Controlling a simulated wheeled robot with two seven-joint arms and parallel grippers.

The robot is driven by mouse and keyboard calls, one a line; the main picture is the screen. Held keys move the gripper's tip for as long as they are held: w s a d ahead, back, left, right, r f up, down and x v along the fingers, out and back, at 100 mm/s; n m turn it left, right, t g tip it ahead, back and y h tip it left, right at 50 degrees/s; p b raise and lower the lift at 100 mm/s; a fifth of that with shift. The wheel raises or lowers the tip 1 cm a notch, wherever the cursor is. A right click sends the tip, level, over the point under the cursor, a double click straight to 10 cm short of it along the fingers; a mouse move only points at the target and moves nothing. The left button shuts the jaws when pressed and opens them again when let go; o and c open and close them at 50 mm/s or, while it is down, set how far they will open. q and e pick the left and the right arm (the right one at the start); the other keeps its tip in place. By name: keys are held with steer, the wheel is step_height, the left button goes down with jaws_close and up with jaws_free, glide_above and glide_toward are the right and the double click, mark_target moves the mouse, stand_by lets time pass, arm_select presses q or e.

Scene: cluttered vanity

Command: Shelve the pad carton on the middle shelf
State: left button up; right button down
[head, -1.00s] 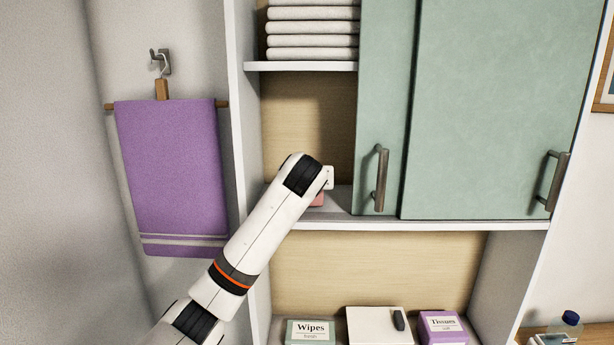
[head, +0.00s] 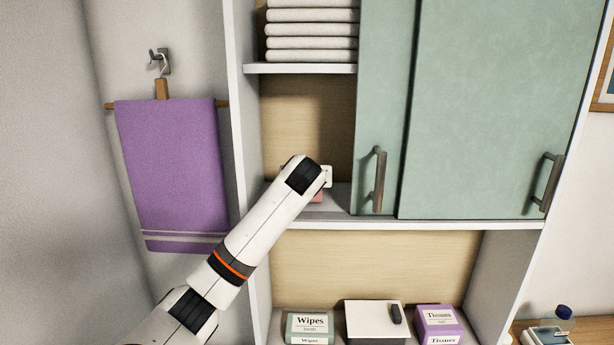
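My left arm reaches up from the bottom left to the middle shelf (head: 335,205), in the open bay left of the green doors. Its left gripper (head: 325,176) is mostly hidden behind the wrist; only a small white part shows, and its fingers cannot be made out. A pinkish box, seemingly the pad carton (head: 316,197), shows as a small patch just below the wrist at the middle shelf. Most of it is hidden by the arm, and I cannot tell whether the gripper holds it or whether it rests on the shelf. My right gripper is not in view.
A green sliding door (head: 385,110) covers the bay's right side. Folded towels (head: 312,30) lie on the shelf above. Below stand a wipes box (head: 310,326), a white box (head: 374,318) and a tissues box (head: 438,324). A purple towel (head: 170,170) hangs at the left.

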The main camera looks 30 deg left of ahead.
arm_select(q)
steer(key=shift+f, duration=0.25)
steer(key=o, duration=1.1)
steer(key=shift+f, duration=0.1)
steer(key=shift+s+d+r, duration=0.2)
steer(key=shift+s+d, duration=0.1)
steer(key=shift+s, duration=0.15)
steer(key=b+v, duration=0.3)
steer(key=v, duration=0.8)
steer(key=shift+b, duration=0.4)
